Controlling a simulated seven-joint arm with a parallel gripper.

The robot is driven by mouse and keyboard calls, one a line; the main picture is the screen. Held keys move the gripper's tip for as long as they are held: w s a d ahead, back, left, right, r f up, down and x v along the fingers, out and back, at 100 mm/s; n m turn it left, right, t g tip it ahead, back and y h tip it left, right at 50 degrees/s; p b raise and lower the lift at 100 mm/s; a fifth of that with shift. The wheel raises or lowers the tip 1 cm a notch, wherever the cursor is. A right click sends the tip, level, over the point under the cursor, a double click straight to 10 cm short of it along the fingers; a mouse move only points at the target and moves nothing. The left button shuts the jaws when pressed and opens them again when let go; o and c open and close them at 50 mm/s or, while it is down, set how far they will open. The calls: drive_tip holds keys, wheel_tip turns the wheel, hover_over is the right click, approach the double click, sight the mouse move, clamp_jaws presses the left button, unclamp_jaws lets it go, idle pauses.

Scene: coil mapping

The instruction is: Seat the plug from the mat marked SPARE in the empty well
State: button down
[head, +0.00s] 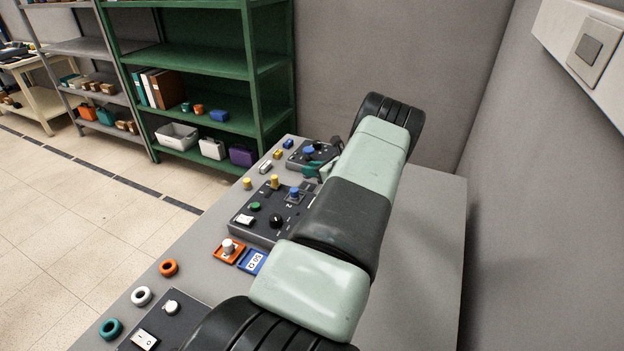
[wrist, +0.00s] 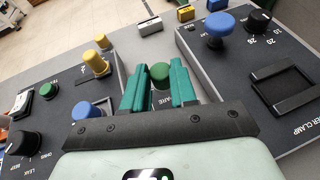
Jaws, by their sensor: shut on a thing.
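My gripper (wrist: 160,80) has teal fingers on either side of a green round-topped plug (wrist: 159,71), shut on it. Below the plug, between the fingers, is part of a mat with the letters "ARE" (wrist: 162,99); the rest is hidden. I cannot tell if the plug touches the mat. The far panel at right in the wrist view has a square black frame (wrist: 284,93) with nothing standing in it. In the head view my gripper (head: 320,162) is beside the far panel (head: 297,160), mostly hidden by my arm.
The far panel has a tall blue knob (wrist: 220,24) and a black knob (wrist: 261,22). Small blocks (wrist: 150,25) lie along the table edge.

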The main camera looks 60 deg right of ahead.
wheel_tip(320, 180, up, 5)
drive_tip(key=s+a, duration=0.9)
drive_tip(key=a, duration=0.2)
drive_tip(key=shift+w+d+f, duration=0.1)
drive_tip(key=shift+d+f, duration=0.05)
drive_tip(key=shift+f, duration=0.95)
drive_tip(key=shift+w+d+f, duration=0.1)
drive_tip(key=shift+d+f, duration=0.05)
drive_tip(key=shift+f, duration=0.9)
drive_tip(key=shift+f, duration=0.5)
drive_tip(key=shift+c, duration=1.7)
unclamp_jaws()
wheel_tip(320, 180, up, 7)
